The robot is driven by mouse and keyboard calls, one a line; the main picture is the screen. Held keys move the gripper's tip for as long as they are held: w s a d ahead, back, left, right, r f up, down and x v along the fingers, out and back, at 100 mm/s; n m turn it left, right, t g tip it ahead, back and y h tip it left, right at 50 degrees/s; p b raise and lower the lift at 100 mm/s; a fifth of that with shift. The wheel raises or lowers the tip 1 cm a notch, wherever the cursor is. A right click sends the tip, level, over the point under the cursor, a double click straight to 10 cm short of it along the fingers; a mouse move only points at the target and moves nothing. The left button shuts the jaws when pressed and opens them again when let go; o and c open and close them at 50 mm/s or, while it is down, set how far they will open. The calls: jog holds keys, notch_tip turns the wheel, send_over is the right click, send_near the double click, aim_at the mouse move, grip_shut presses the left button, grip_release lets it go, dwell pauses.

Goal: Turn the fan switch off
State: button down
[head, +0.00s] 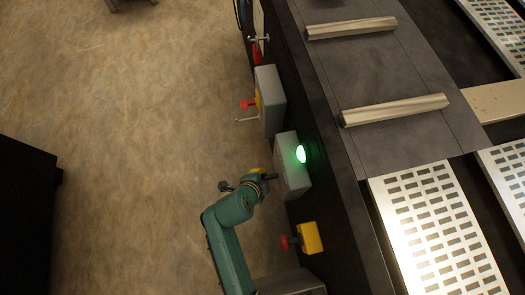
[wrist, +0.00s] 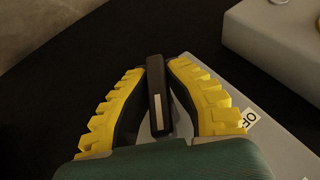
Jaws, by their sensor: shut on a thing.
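The fan switch appears to be the black knob (wrist: 157,92) with a white stripe, on a grey box. The box (head: 291,180) is on the dark machine side in the head view, with a lit green lamp (head: 301,153) on it. My gripper (wrist: 160,68) has its yellow fingers on both sides of the knob and is shut on it. In the head view my gripper (head: 266,175) is at the box's left face. A label (wrist: 249,117) with partly visible letters, "OF", is beside the right finger. The rest of the marking is hidden.
A second grey box (head: 271,100) with a red knob is above in the head view. A yellow box (head: 310,238) with a red button is below. Perforated panels (head: 440,225) and two metal bars lie to the right. The floor at left is open.

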jog(key=g+p, duration=0.1)
jog(key=p, duration=0.1)
jog(key=g+p, duration=0.1)
jog(key=p, duration=0.1)
jog(key=shift+s+r+n+g, duration=0.15)
jog(key=shift+n+g, duration=0.15)
jog(key=g, duration=0.1)
jog(key=g+p, duration=0.1)
jog(key=shift+s+f+n+g+h, duration=0.2)
jog(key=shift+n+g+h, duration=0.1)
jog(key=shift+h, duration=0.1)
jog(key=g+b, duration=0.1)
jog(key=g, duration=0.2)
jog(key=shift+s+d+f+n+h+b, duration=0.1)
jog(key=shift+s+f+n+h+b, duration=0.05)
jog(key=shift+f+n+h+b, duration=0.2)
jog(key=g+b, duration=0.2)
jog(key=h+b, duration=0.1)
jog(key=shift+s+r+n+g, duration=0.2)
jog(key=shift+r+n+g, duration=0.05)
jog(key=shift+g, duration=0.15)
jog(key=shift+r, duration=0.1)
